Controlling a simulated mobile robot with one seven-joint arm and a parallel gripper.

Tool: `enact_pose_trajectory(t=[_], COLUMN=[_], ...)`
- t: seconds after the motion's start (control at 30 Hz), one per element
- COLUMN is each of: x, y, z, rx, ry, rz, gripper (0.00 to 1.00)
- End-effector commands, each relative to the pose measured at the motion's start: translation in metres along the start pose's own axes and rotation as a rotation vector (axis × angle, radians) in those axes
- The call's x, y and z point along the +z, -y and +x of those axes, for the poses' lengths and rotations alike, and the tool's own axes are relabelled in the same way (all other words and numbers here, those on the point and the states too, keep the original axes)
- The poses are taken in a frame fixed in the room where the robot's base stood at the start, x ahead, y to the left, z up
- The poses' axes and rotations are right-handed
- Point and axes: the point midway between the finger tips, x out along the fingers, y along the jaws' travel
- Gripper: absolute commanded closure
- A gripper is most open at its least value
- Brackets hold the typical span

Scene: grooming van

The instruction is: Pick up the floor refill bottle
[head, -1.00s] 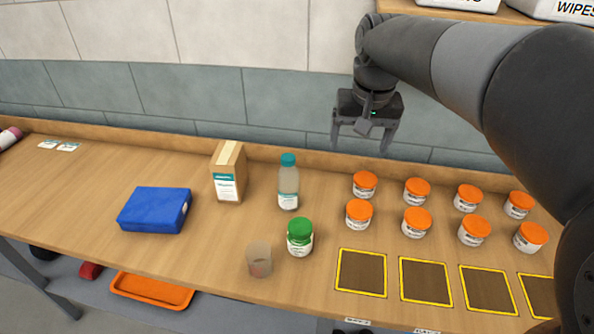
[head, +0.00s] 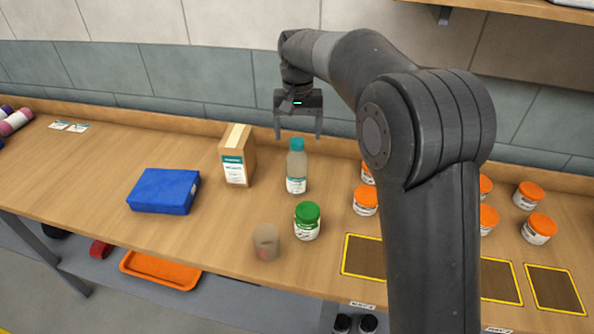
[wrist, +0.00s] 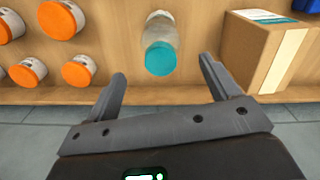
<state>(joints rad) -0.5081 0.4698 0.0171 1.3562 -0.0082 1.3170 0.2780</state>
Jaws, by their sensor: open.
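A clear, greyish bottle (head: 297,170) with a teal cap and a white-and-teal label stands upright on the wooden bench; its label is too small to read. My gripper (head: 298,135) is open and empty, pointing down above the bottle cap. In the wrist view, the bottle (wrist: 160,32) shows top-on just beyond the gap between the open fingers of my gripper (wrist: 163,70). The fingers do not appear to touch it.
A cardboard box (head: 237,160) stands close left of the bottle. A green-lidded jar (head: 307,222) and a small cup (head: 266,243) stand in front. Several orange-lidded jars (head: 366,200) are to the right. A blue case (head: 164,190) lies left. The tiled wall is behind.

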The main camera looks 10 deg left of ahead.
Motion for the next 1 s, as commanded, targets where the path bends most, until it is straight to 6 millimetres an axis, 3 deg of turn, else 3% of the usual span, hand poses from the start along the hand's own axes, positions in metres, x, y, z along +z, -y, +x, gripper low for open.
enact_pose_trajectory(t=[0.23,0.53,0.83,1.0], x=[0.001,0.004,0.004,0.004], y=[0.001,0.002,0.002,0.002], z=[0.021,0.061,0.065,0.065], rx=[0.000,0.000,-0.001,0.000], ry=[0.001,0.000,-0.002,-0.002], rz=[0.000,0.001,0.001,0.001], gripper=[0.19,0.19,0.20,0.34])
